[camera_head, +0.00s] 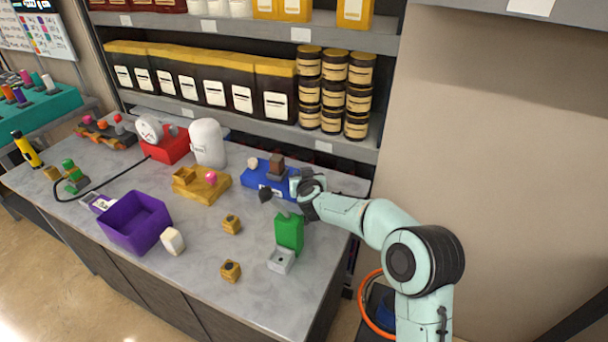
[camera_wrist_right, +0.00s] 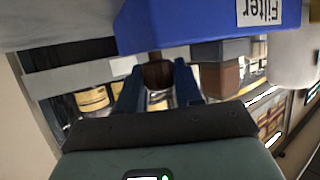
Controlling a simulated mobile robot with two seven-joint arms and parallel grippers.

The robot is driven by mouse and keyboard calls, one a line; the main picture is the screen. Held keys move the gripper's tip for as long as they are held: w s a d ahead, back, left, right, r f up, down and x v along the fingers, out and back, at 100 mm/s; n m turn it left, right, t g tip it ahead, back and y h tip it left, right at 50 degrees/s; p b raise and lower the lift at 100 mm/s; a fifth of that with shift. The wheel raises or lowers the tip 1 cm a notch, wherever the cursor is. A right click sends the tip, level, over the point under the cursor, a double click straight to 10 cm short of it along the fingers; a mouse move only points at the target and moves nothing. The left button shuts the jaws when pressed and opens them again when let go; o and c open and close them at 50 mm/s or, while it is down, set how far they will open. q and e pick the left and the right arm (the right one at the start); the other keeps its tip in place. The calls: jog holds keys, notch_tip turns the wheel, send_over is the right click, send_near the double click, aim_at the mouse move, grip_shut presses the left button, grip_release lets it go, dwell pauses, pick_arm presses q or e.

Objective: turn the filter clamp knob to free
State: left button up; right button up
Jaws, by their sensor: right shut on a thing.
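The blue filter base (camera_head: 257,176) stands at the back right of the bench, with a brown block (camera_head: 277,160) on a grey piece on top. In the right wrist view the blue base (camera_wrist_right: 180,22) shows its upside-down "Filter" label, and the brown block (camera_wrist_right: 220,78) is beside the fingers. My right gripper (camera_head: 297,184) is at the right end of the base. In the wrist view my right gripper (camera_wrist_right: 158,82) is shut on a small brown knob (camera_wrist_right: 158,73) at the base. In the head view the gripper hides this knob. My left gripper is not in view.
A white canister (camera_head: 207,143), yellow block (camera_head: 203,184) and purple bin (camera_head: 136,222) are left. Shelves with tins (camera_head: 333,90) rise behind.

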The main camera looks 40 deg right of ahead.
jog(key=o, duration=1)
notch_tip(320, 180, up, 8)
jog(key=p, duration=0.5)
jog(key=shift+r, duration=0.25)
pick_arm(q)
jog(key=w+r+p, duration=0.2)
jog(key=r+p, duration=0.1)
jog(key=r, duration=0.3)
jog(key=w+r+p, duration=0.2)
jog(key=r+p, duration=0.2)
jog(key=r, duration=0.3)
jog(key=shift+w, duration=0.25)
pick_arm(e)
notch_tip(320, 180, up, 12)
jog(key=shift+f, duration=0.25)
